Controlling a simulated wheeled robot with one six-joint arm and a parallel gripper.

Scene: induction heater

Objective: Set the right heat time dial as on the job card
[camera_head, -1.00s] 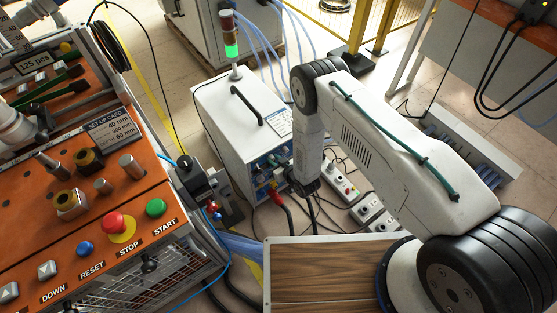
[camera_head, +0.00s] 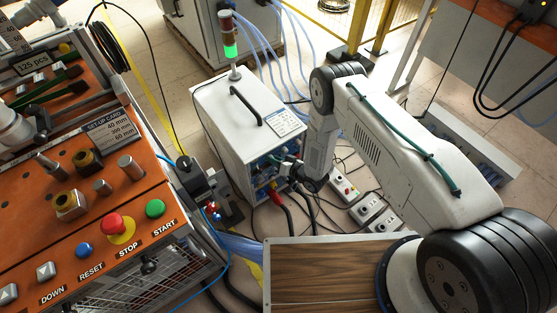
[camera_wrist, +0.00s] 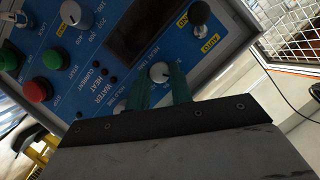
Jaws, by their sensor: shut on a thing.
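The heat time dial (camera_wrist: 160,72) is a pale knob with a pointer mark on the heater's blue front panel (camera_wrist: 84,88). In the wrist view, the two green fingers of my gripper (camera_wrist: 159,80) stand on either side of the knob, shut on it. The fingers hide part of the knob and its scale. The head view shows my gripper (camera_head: 284,166) at the front of the white heater (camera_head: 222,110). A white card with small print (camera_head: 285,122) lies on the heater's top; I cannot read its values.
A hold time dial (camera_wrist: 120,108) sits close beside the fingers. A larger knob (camera_wrist: 76,14), a black knob (camera_wrist: 199,13), a green button (camera_wrist: 52,61) and a red button (camera_wrist: 38,90) share the panel. A power strip (camera_head: 344,188) and cables lie on the floor nearby.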

